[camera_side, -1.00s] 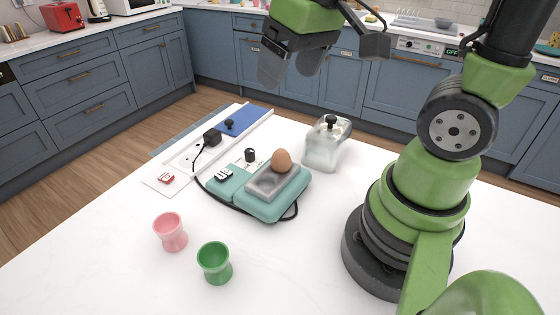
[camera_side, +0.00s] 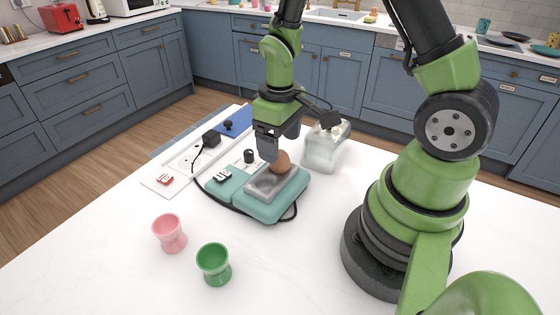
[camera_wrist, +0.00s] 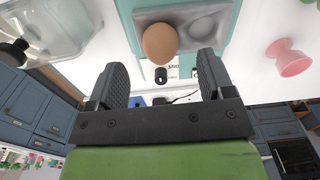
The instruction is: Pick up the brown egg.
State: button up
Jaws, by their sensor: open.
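The brown egg (camera_side: 282,160) sits on the grey tray (camera_side: 262,187) on top of the teal device (camera_side: 285,205). My gripper (camera_side: 280,148) is open and down at the egg, with a finger in front of the egg's left side in the side view. In the wrist view the egg (camera_wrist: 160,43) lies just beyond the fingertips, between their lines. The open gripper (camera_wrist: 163,75) holds nothing there. I cannot tell whether a finger touches the egg.
A clear container with a black knob (camera_side: 323,152) stands close behind the device on the right. A pink cup (camera_side: 170,233) and a green cup (camera_side: 214,263) stand in front. A black plug (camera_side: 211,138) and cable lie at left.

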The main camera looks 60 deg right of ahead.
jog(key=shift+f, duration=2)
jog(key=shift+c, duration=0.4)
jog(key=c, duration=0.7)
jog(key=shift+c, duration=0.2)
jog(key=shift+r, duration=0.1)
